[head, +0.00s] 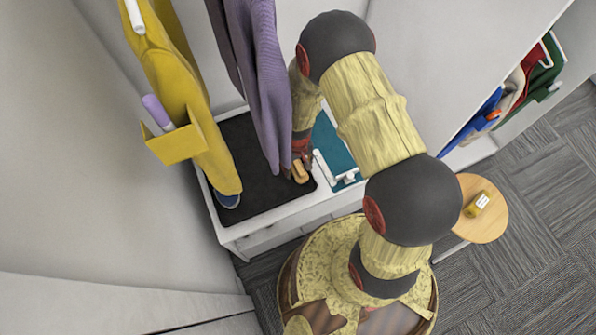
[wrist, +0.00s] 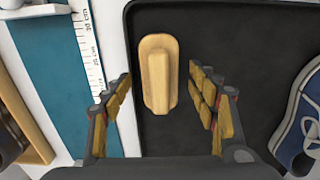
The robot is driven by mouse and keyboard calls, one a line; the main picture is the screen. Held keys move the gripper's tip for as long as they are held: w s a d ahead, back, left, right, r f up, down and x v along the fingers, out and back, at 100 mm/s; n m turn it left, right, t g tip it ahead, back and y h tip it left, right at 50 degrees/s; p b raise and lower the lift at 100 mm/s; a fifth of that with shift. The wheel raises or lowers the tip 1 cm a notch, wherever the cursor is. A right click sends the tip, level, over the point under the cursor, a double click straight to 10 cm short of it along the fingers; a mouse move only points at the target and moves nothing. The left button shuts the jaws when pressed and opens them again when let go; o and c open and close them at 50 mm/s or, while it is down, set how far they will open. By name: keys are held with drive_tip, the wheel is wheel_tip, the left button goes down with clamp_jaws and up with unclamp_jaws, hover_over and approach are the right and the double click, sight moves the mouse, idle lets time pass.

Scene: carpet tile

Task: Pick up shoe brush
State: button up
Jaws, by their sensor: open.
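The shoe brush (wrist: 158,75) is a tan, rounded wooden block with a raised ridge along its middle. It lies on a black tray (wrist: 205,20) near the tray's edge. In the head view the brush (head: 300,172) shows at the right side of the black tray (head: 250,185), close to my gripper (head: 301,158). In the wrist view my gripper (wrist: 162,100) is open, with one finger to each side of the brush. No contact shows, and the height above the brush is hard to tell.
A blue shoe (wrist: 300,120) is on the tray at right. A white ruler (wrist: 92,60) and a teal mat (wrist: 45,60) lie left of the tray. Purple cloth (head: 262,85) and a yellow garment (head: 185,90) hang nearby. A round side table (head: 490,228) stands at right.

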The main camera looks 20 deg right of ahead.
drive_tip(key=c, duration=0.3)
drive_tip(key=c, duration=1)
